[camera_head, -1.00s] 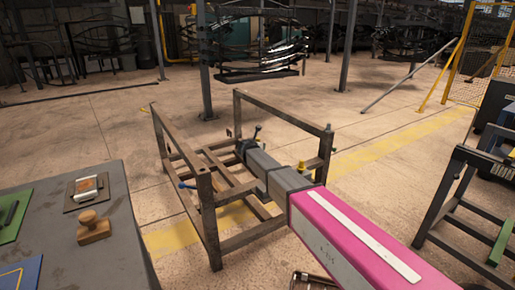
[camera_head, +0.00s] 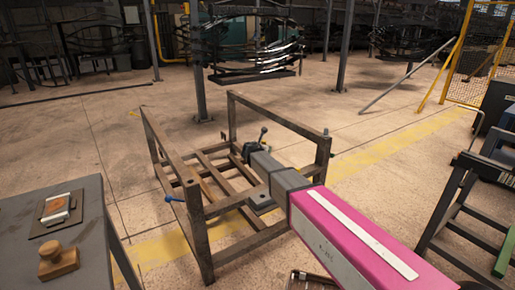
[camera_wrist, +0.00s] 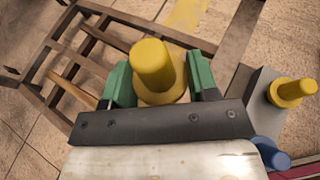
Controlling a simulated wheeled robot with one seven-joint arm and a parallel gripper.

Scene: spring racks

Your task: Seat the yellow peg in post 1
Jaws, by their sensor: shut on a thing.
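In the wrist view, a yellow peg (camera_wrist: 152,72) with a wide round collar stands between the green pads of my gripper (camera_wrist: 160,84), which is shut on it. Its lower end is hidden behind its collar and my gripper. A second yellow peg (camera_wrist: 291,92) with a collar stands on a grey block (camera_wrist: 258,98) to the right, apart from my gripper. My gripper and the held peg cannot be made out there. I cannot tell which post is post 1.
A brown metal rack (camera_head: 200,235) with upright corner posts stands around my arm's end. A blue-knobbed lever (camera_head: 173,198) sticks out at its left. A grey table (camera_head: 90,215) is at left, a dark stand (camera_head: 455,195) at right.

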